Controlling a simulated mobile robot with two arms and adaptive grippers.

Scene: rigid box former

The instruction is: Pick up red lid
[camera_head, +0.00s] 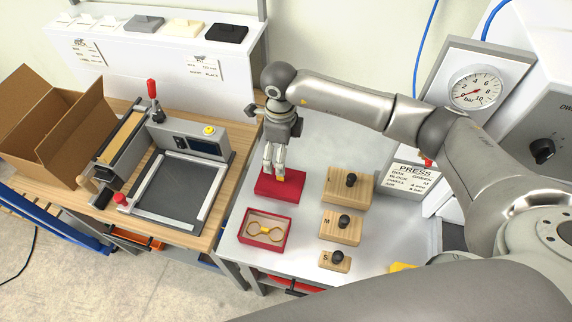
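The red lid (278,188) lies flat on the light grey table, with a small yellow piece (281,178) on its top. My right gripper (274,170) points down over the lid, its fingertips at or just above the yellow piece. The fingers look a little apart, but whether they grip the yellow piece is not clear. An open red box (286,235) with a pale inside, holding a looped tan item with a yellow middle (264,231), stands just in front of the lid. My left gripper is not in view.
Wooden blocks with black knobs (348,187) (340,227) (334,261) stand right of the lid and box. A press with a gauge (475,89) is at the right. A framed machine (180,185) and a cardboard box (60,125) are at the left.

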